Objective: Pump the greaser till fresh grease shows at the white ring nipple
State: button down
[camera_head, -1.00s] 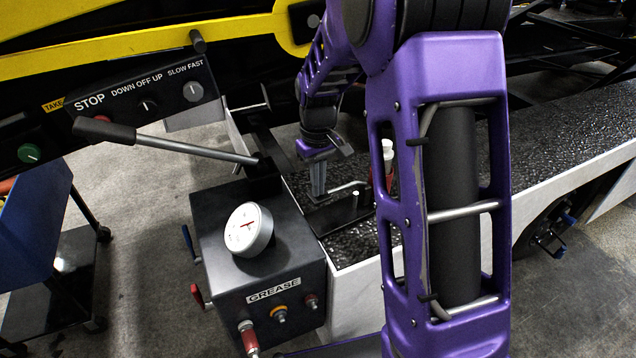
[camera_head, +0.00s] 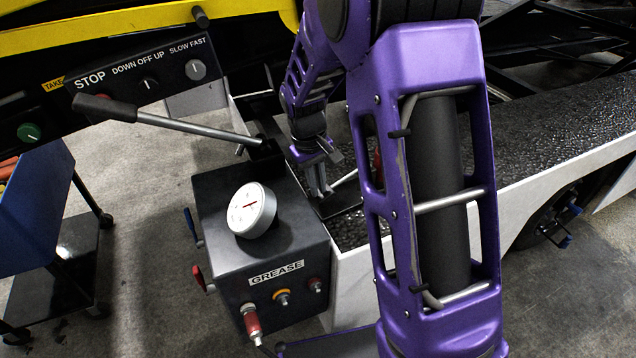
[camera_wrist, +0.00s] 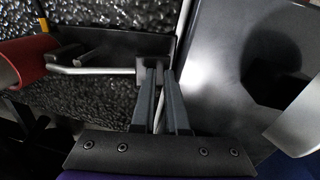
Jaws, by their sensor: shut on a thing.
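The greaser appears as a red cylinder (camera_wrist: 25,62) with a bent metal rod (camera_wrist: 100,70) in the wrist view. The rod leads to a dark end block (camera_wrist: 154,68) between my fingertips. My gripper (camera_wrist: 160,76) is shut on this block. In the head view my gripper (camera_head: 318,186) is low beside the black GREASE box (camera_head: 235,255), and my arm hides most of the greaser. I cannot tell which is the white ring nipple, and no grease is discernible.
A lever (camera_head: 185,123) with a black grip extends left above the box, which bears a white gauge (camera_head: 251,209). The STOP control panel (camera_head: 130,80) is behind it. A blue cart (camera_head: 35,210) stands left. Textured black decking (camera_head: 560,130) runs right.

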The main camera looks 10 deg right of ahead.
jog(key=a+r+p, duration=0.1)
jog(key=a+r, duration=0.1)
jog(key=r, duration=0.4)
jog(key=s+a+r+p, duration=0.1)
jog(key=a+r+p, duration=0.1)
jog(key=r, duration=0.5)
jog(key=shift+s+a, duration=0.25)
jog(key=shift+a, duration=0.05)
jog(key=shift+d, duration=0.1)
